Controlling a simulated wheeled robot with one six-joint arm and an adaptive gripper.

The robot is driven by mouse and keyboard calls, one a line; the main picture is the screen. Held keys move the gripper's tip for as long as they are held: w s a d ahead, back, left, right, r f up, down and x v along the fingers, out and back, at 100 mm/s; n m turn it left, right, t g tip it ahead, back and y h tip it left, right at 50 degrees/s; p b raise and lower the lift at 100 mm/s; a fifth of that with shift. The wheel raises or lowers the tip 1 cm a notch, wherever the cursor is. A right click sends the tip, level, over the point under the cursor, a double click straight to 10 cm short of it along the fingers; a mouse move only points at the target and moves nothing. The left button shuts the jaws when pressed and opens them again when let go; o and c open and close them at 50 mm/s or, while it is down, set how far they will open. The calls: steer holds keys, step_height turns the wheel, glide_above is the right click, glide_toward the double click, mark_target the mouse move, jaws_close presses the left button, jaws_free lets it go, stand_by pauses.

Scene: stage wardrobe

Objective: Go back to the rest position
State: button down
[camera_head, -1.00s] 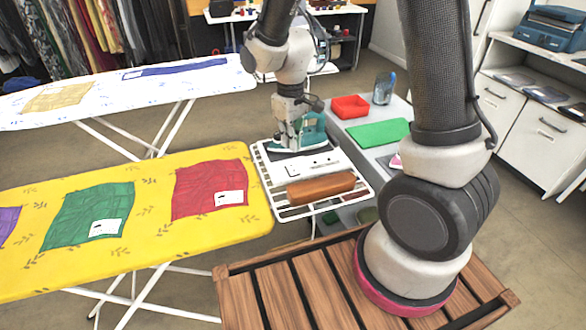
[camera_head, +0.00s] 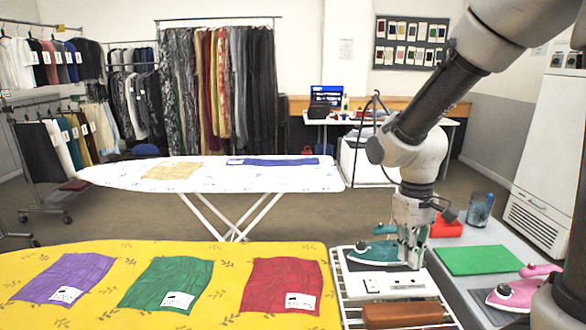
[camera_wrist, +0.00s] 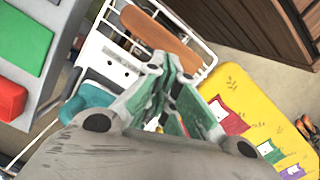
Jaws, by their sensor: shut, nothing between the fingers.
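My gripper (camera_head: 411,264) hangs fingers-down over the white wire rack (camera_head: 343,285) at the end of the yellow ironing board. Its fingers are together with nothing between them. A teal iron (camera_head: 375,253) sits on the rack just beside the fingers in the head view, partly hidden behind them. In the wrist view the fingers (camera_wrist: 158,72) point toward the rack, and the teal iron (camera_wrist: 88,98) shows to their left. Whether the fingers touch the iron cannot be told.
The yellow ironing board (camera_head: 226,254) bears purple, green and red cloths. A brown block (camera_head: 402,314) lies on the rack. A white ironing board (camera_head: 210,176) stands behind.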

steer(key=s+d+r+m+t, duration=0.2)
steer(key=s+d+r+t, duration=0.1)
steer(key=s+d+r, duration=0.2)
steer(key=s+d+r+m+t, duration=0.2)
steer(key=s+d+r, duration=0.3)
steer(key=r, duration=0.5)
steer(key=shift+s+t, duration=0.4)
steer(key=shift+s, duration=0.15)
